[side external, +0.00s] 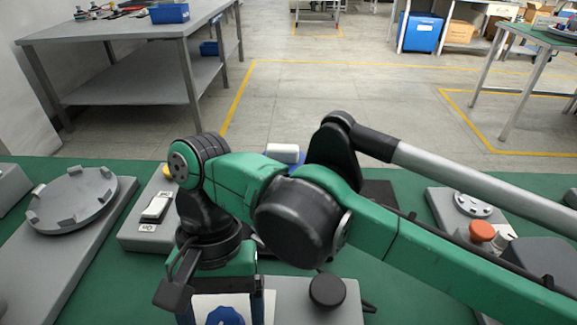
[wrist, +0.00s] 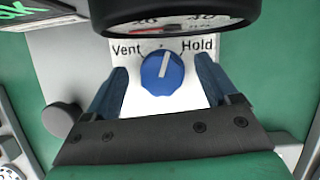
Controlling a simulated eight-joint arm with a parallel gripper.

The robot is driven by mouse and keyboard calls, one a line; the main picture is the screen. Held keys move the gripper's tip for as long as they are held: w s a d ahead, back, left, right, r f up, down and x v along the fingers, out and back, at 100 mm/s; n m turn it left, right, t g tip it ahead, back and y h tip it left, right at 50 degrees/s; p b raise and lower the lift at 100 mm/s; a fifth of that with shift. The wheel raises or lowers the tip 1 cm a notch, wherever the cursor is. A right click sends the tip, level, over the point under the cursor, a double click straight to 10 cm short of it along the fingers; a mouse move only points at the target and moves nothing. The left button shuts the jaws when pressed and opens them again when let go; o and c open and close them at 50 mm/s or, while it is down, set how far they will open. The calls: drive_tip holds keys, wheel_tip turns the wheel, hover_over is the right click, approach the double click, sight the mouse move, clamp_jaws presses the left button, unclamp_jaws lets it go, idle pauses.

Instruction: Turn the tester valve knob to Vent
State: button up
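The blue valve knob (wrist: 162,73) sits on a white label panel (wrist: 140,98), with "Vent" printed at its upper left and "Hold" at its upper right. Its white pointer line points almost straight up, leaning slightly right, between the two words. My gripper (wrist: 162,68) is open, with one finger on each side of the knob and a visible gap to it on both sides. In the side external view, the knob (side external: 225,316) shows at the bottom edge below my gripper, partly cut off by the frame.
A round black gauge (wrist: 180,14) stands just beyond the knob, close to the fingertips. A grey fixture with a round plate (side external: 72,200) is at the left on the green bench. An orange-topped button (side external: 482,231) is at the right. A black round knob (side external: 327,290) is beside my gripper.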

drive_tip(key=shift+m, duration=0.3)
drive_tip(key=m+y, duration=0.2)
drive_tip(key=m, duration=0.3)
drive_tip(key=shift+d+m, duration=0.1)
drive_tip(key=shift+m, duration=0.3)
drive_tip(key=shift+t+y, duration=0.3)
drive_tip(key=v, duration=0.6)
drive_tip(key=shift+w+d, duration=0.25)
drive_tip(key=shift+w, duration=0.25)
drive_tip(key=w+d+r+n+t, duration=0.1)
drive_tip(key=w+d+t, duration=0.1)
drive_tip(key=d, duration=0.7)
drive_tip(key=w+d+r+n+t, duration=0.1)
drive_tip(key=w+d+r+t, duration=0.1)
drive_tip(key=d, duration=0.7)
drive_tip(key=w+d+r+n+t, duration=0.1)
drive_tip(key=w+d+r+t, duration=0.1)
drive_tip(key=w+d, duration=0.3)
drive_tip(key=d+t, duration=0.1)
drive_tip(key=d, duration=0.2)
drive_tip(key=shift+d+y, duration=0.3)
drive_tip(key=shift+d, duration=0.1)
drive_tip(key=shift+a, duration=0.1)
